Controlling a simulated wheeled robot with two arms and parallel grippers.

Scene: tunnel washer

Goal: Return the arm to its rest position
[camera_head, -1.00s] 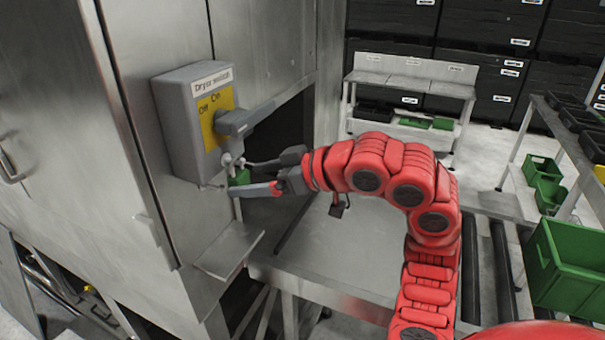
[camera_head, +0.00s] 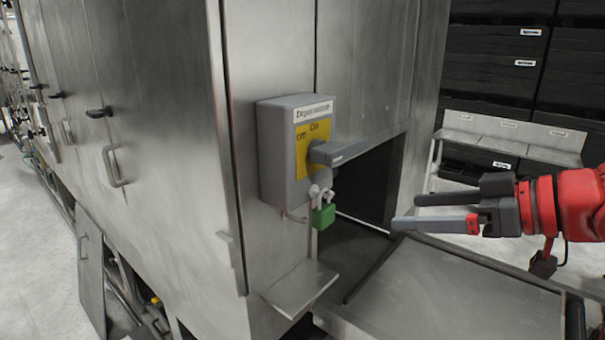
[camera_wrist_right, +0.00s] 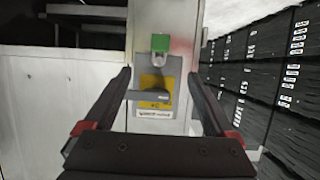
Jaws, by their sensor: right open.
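My right arm (camera_head: 580,205) is red and comes in from the right edge of the head view. My right gripper (camera_head: 405,212) is open and empty, pointing left, apart from the grey switch box (camera_head: 270,150) and to its right. The box has a yellow plate and a grey handle (camera_head: 340,152) pointing right. A green padlock (camera_head: 324,215) hangs below the box. In the right wrist view the box (camera_wrist_right: 157,110) appears upside down between the two fingers, with the padlock (camera_wrist_right: 160,43) above it. My left gripper is not in view.
The steel machine wall (camera_head: 160,130) fills the left and middle. A small metal ledge (camera_head: 300,288) juts out below the box. A dark opening lies right of the box, with a flat metal surface (camera_head: 460,300) before it. A bench (camera_head: 510,138) and black crates (camera_head: 500,50) stand behind.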

